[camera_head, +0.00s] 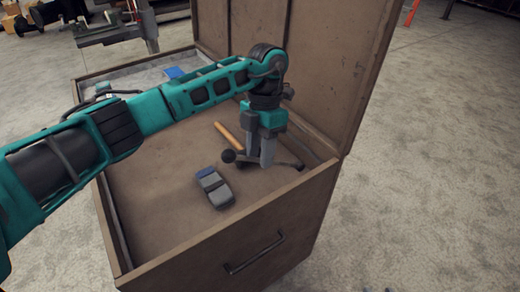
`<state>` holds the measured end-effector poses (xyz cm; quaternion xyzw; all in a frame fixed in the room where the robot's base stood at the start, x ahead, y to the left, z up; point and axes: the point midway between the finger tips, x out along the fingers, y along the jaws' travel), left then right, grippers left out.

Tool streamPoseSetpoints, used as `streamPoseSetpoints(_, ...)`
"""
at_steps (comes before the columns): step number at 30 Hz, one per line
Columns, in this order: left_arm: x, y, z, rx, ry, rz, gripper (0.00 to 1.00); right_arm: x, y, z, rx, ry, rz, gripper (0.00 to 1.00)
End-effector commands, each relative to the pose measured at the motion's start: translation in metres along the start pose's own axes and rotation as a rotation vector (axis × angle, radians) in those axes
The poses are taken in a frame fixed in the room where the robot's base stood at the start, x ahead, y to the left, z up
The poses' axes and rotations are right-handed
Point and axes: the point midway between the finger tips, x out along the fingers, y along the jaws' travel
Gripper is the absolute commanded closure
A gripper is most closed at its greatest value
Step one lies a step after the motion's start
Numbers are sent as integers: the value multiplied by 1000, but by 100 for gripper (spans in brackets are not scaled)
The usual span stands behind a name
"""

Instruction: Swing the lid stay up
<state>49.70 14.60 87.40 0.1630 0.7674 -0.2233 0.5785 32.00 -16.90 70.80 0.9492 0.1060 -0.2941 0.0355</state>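The open chest (190,262) has its brown lid (300,40) raised at the back right. A dark rod with a round black knob (228,156), which looks like the lid stay, lies low inside the chest near its right end. The rod runs right from the knob toward the right wall. My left gripper (261,162) points down from above, with its grey fingers at the middle of this rod. The fingers look close together, but whether they are shut on the rod is unclear. My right gripper is out of view.
A wooden handle (228,134) lies in the chest behind the knob. A grey and blue block-like object (215,188) lies on the chest floor in front. A small blue item (174,72) lies farther back. The chest's front wall carries a handle (255,254).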

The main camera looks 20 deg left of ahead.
Motion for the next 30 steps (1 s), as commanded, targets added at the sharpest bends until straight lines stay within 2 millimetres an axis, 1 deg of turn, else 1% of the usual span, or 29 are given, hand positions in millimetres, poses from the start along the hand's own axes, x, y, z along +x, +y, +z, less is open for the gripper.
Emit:
streamPoseSetpoints(5,-21,0,1,0,-4,2,62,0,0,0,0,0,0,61)
streamPoseSetpoints(12,-75,0,1,-2,-4,3,62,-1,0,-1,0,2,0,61)
streamPoseSetpoints(18,-112,0,0,0,-3,2,62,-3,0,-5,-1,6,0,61)
streamPoseSetpoints(21,-123,0,0,-1,-2,1,62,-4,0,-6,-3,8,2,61)
streamPoseSetpoints(24,-128,0,0,-1,-2,2,62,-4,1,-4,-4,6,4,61)
streamPoseSetpoints(30,-129,0,0,0,-1,0,62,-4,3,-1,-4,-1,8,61)
